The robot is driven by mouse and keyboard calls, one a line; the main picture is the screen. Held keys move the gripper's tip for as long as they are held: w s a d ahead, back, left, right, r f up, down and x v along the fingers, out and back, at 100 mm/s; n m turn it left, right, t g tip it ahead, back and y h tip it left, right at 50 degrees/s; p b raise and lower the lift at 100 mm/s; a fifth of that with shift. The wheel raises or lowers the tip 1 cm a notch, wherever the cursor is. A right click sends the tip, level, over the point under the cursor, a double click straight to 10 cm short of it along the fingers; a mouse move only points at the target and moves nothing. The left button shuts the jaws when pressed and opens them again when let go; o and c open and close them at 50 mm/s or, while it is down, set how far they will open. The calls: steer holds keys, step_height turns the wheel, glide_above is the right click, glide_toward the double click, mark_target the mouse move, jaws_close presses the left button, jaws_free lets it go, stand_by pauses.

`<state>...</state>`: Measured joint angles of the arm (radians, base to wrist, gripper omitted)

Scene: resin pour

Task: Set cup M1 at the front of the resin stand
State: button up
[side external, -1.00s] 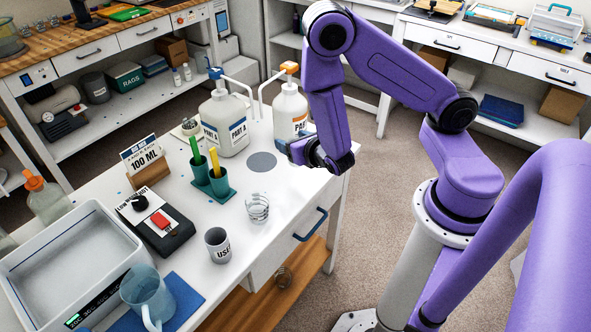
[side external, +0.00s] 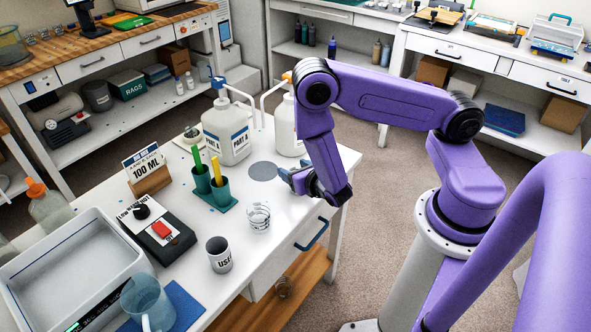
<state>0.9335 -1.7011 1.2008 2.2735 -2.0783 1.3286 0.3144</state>
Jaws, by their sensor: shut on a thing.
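My gripper (side external: 296,182) is low over the right part of the white table, beside a grey round spot (side external: 263,171). It is shut on a small pale-blue thing (side external: 286,175), mostly hidden by the jaws; I take this to be cup M1, but no label shows. The spot is bare and lies in front of the white PART A bottle (side external: 227,135). A second white bottle (side external: 284,128) stands right of it, partly behind my arm. Clear cups (side external: 258,217), apparently stacked, stand nearer the front edge.
A grey cup marked USE (side external: 219,254) stands near the front edge. Left of the spot are a green holder with markers (side external: 222,191), a 100 ML sign (side external: 144,163) and a black scale-like device (side external: 160,232). A white tub (side external: 50,290) and blue jug (side external: 147,300) fill the left front.

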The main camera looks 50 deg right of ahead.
steer(key=o, duration=1)
steer(key=shift+f, duration=0.1)
